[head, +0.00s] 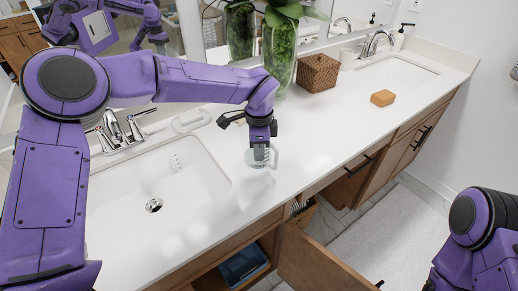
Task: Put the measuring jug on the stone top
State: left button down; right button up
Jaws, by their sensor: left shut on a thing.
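A small clear measuring jug (257,160) with markings on its side is at the middle of the white stone top (310,130), just right of the near sink. My left gripper (259,147) reaches down from above and is shut on the jug. The jug looks upright, with its base at or very close to the stone top; I cannot tell whether it touches. The gripper hides the upper part of the jug. My right arm shows at the lower right, but its gripper is out of view.
The near sink (185,195) with its tap (118,130) is left of the jug. A glass vase (279,55), a woven box (317,73) and a tan block (383,98) stand farther back. A cabinet door (325,262) hangs open below the front edge. The top right of the jug is clear.

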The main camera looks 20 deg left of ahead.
pick_arm(q)
jog(key=shift+f, duration=0.1)
jog(key=c, duration=1.3)
grip_release()
jog(key=shift+o, duration=0.2)
jog(key=shift+r, duration=0.4)
notch_tip(320, 180, up, 11)
jog(key=shift+f+b, duration=0.2)
jog(key=shift+b, duration=0.55)
jog(key=shift+r, duration=0.5)
